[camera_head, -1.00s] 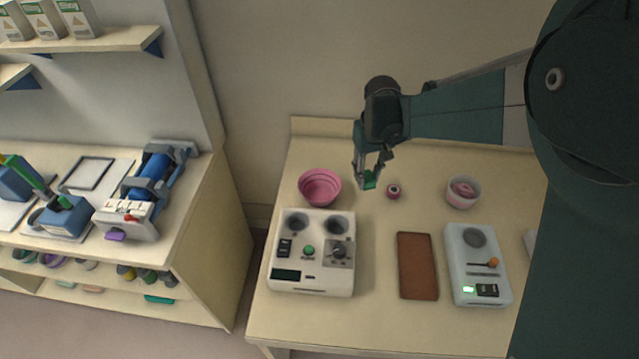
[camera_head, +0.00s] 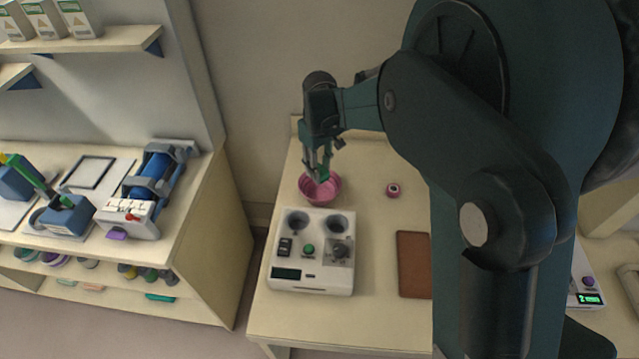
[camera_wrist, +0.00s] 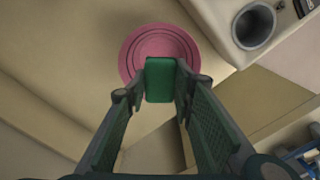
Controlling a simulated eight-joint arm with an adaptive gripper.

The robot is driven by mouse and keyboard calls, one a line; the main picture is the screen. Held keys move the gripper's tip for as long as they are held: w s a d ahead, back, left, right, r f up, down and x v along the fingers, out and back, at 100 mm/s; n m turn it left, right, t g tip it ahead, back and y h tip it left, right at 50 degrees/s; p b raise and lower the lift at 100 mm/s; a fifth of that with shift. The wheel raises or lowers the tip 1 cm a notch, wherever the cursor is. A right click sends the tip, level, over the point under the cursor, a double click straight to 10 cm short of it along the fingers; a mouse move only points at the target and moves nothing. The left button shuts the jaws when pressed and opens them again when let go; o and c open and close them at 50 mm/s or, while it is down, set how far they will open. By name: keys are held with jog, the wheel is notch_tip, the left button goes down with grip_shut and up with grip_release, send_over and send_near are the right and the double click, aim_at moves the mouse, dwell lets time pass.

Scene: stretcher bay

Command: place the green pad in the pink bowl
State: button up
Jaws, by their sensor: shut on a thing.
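The pink bowl (camera_head: 331,190) stands on the cream table, behind the white device. It also shows in the wrist view (camera_wrist: 136,50), where its ringed inside faces me. My gripper (camera_head: 319,176) is over the bowl in the head view. In the wrist view my gripper (camera_wrist: 160,80) is shut on the green pad (camera_wrist: 160,82). The pad covers part of the bowl there, and its far end lies over the bowl's inside. I cannot tell how high the pad is above the bowl. In the head view the pad is small and partly hidden by the fingers.
A white device (camera_head: 312,252) with knobs and two round wells stands just in front of the bowl. A small pink ring-like thing (camera_head: 393,190) and a brown mat (camera_head: 414,264) lie to the right. My arm hides much of the table's right side.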

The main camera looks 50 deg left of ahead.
send_over(320, 196)
jog(key=shift+a+f, duration=0.15)
jog(key=shift+f, duration=3)
jog(key=shift+f, duration=0.1)
jog(key=shift+f+p, duration=0.3)
jog(key=shift+f, duration=1.45)
jog(key=shift+f, duration=0.15)
jog(key=o, duration=0.4)
jog(key=shift+c, duration=0.2)
jog(key=shift+o, duration=0.5)
